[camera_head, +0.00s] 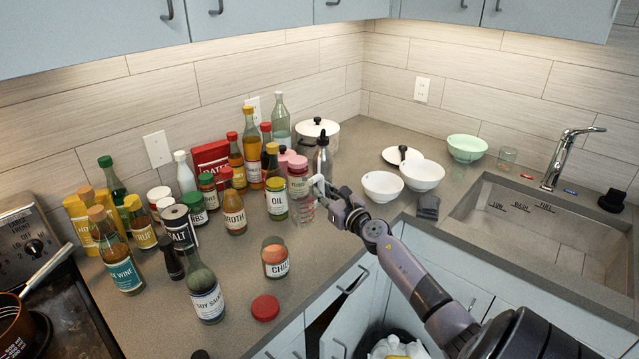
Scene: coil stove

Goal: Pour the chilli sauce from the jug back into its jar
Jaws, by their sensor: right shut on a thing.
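The chilli jar (275,262), labelled "CHIL…", stands upright near the counter's front edge, with an orange-brown top and no lid on it. A red lid (265,308) lies on the counter in front of it. My right gripper (319,190) reaches in from the right and is shut on a small clear jug (306,212) with red markings. The jug is behind and to the right of the jar, apart from it. Its contents are too small to make out, and the fingers partly cover it. My left gripper is not in view.
Several bottles and jars crowd the counter to the left and behind, including the oil jar (277,205), broth bottle (234,212) and soy sauce bottle (205,296). White bowls (381,186) stand right of my gripper. Counter between jug and chilli jar looks clear. A lower cabinet door stands open.

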